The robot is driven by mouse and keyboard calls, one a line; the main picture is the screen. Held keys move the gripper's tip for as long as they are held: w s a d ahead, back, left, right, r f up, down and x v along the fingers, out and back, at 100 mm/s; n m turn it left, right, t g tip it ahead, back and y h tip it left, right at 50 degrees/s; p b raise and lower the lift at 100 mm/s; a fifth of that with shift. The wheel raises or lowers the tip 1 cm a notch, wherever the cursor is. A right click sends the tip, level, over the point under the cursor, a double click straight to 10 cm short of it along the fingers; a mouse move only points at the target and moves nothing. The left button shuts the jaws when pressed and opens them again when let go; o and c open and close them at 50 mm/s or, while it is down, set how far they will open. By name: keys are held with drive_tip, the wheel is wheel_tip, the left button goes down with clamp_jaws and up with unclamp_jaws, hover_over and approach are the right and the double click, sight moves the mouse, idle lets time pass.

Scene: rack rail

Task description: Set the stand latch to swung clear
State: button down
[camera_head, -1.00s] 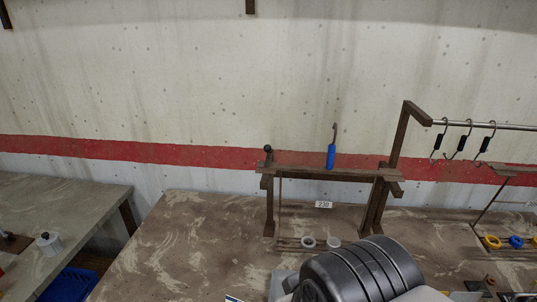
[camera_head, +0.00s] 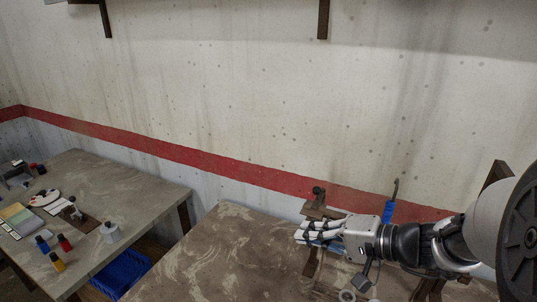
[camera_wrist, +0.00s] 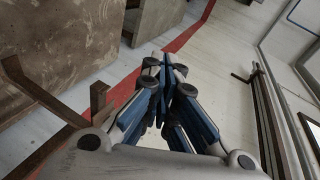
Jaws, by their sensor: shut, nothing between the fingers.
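The brown wooden stand (camera_head: 327,212) stands on the brown table in the head view. A dark round knob (camera_head: 318,191) rises at the left end of its crossbar, perhaps part of the latch; I cannot tell the latch's setting. My gripper (camera_head: 301,236) is in front of the stand's left part, pointing left, and covers much of its crossbar and posts. It is shut and empty; its fingers also show closed together in the wrist view (camera_wrist: 165,65). I cannot tell whether it touches the stand.
A blue-handled hook (camera_head: 389,211) stands upright behind my arm. A grey ring (camera_head: 347,296) lies at the table's front. The brown table (camera_head: 215,250) is clear at left. A grey table (camera_head: 150,200) with bottles and a blue crate (camera_head: 122,273) are further left.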

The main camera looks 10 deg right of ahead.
sight(320, 191)
drive_tip(key=w+d+m+t+h, duration=0.2)
drive_tip(key=w+d+t, duration=0.1)
drive_tip(key=d, duration=0.4)
drive_tip(key=w+d+m+t+h+p, duration=0.1)
drive_tip(key=w+d+m+t, duration=0.2)
drive_tip(key=d, duration=0.5)
drive_tip(key=shift+d+h, duration=0.3)
drive_tip(key=shift+h, duration=0.1)
drive_tip(key=x, duration=1)
drive_tip(key=shift+p, duration=0.35)
drive_tip(key=shift+h+b, duration=0.3)
drive_tip(key=shift+b, duration=0.1)
